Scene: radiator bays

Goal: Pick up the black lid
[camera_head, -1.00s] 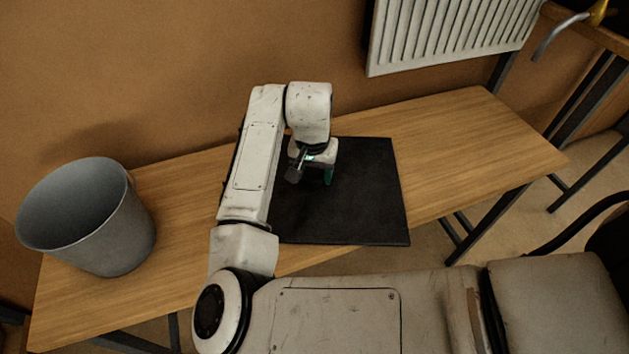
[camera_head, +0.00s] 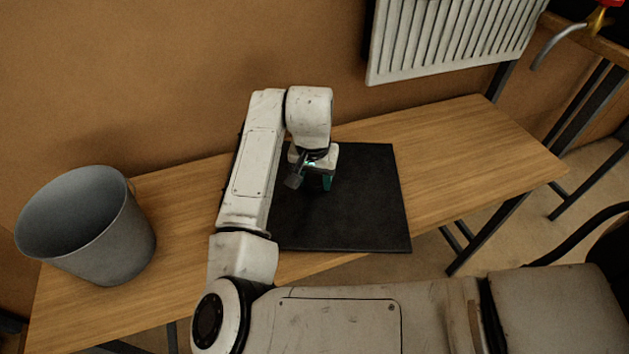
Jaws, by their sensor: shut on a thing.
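My gripper (camera_head: 323,184) points down over the black mat (camera_head: 365,215) on the wooden bench, near the mat's upper middle. Its teal fingers are shut on a small dark thing, which I take to be the black lid. The lid's outline is not clear, because it merges with the mat and is largely hidden by the fingers and wrist. I cannot tell whether it touches the mat. A small dark block shows to the left of the fingers, likely part of my wrist.
A grey bucket (camera_head: 110,265) stands open at the left end of the bench (camera_head: 470,150). A white radiator (camera_head: 450,40) hangs on the wall at the upper right. The bench right of the mat is clear. Another table with a metal pipe (camera_head: 555,40) is at far right.

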